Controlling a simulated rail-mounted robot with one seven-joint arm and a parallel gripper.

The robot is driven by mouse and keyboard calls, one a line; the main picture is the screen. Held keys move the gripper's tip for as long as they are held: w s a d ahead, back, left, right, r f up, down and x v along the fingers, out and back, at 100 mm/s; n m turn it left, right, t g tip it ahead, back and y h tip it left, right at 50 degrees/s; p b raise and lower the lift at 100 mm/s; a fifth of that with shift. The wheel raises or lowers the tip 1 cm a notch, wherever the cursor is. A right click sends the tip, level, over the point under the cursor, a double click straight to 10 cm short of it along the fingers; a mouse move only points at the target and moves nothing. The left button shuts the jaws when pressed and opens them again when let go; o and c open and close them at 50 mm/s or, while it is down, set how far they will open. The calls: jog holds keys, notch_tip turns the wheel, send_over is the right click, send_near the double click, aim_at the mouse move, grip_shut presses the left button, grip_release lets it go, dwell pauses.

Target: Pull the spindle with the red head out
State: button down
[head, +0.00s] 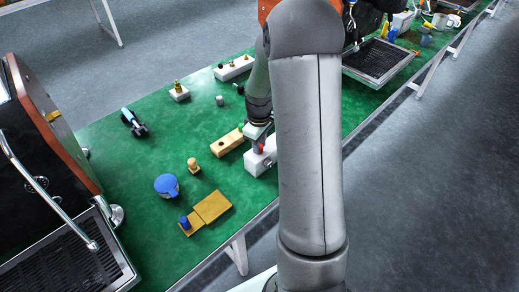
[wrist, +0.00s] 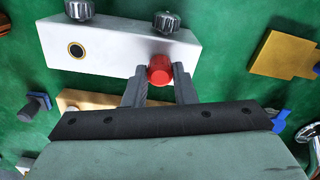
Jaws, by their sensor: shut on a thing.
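The spindle with the red head (wrist: 160,70) shows in the wrist view at the near edge of a white block. My gripper (wrist: 160,82) is shut on the red head, one finger on each side. In the head view the red head (head: 261,148) is a small spot beneath my gripper (head: 258,143). The white block (wrist: 117,48) has a brass-ringed hole on its left and two dark knurled knobs along its far edge; it also shows in the head view (head: 254,165). The spindle's shaft is hidden, so I cannot tell how deep it sits.
A wooden block (head: 228,142) lies beside the white block. A tan board (head: 212,206), a blue-topped jug (head: 166,186) and a wooden tamper-like piece (head: 193,165) stand nearby on the green table. The espresso machine (head: 50,125) is at the left. My arm hides part of the table.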

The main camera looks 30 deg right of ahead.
jog(key=shift+r+p, duration=0.7)
jog(key=shift+r, duration=0.35)
dwell(0.6)
jog(key=shift+r+p, duration=0.95)
jog(key=shift+r, duration=0.45)
jog(key=shift+r+p, duration=1.05)
jog(key=shift+r, duration=0.45)
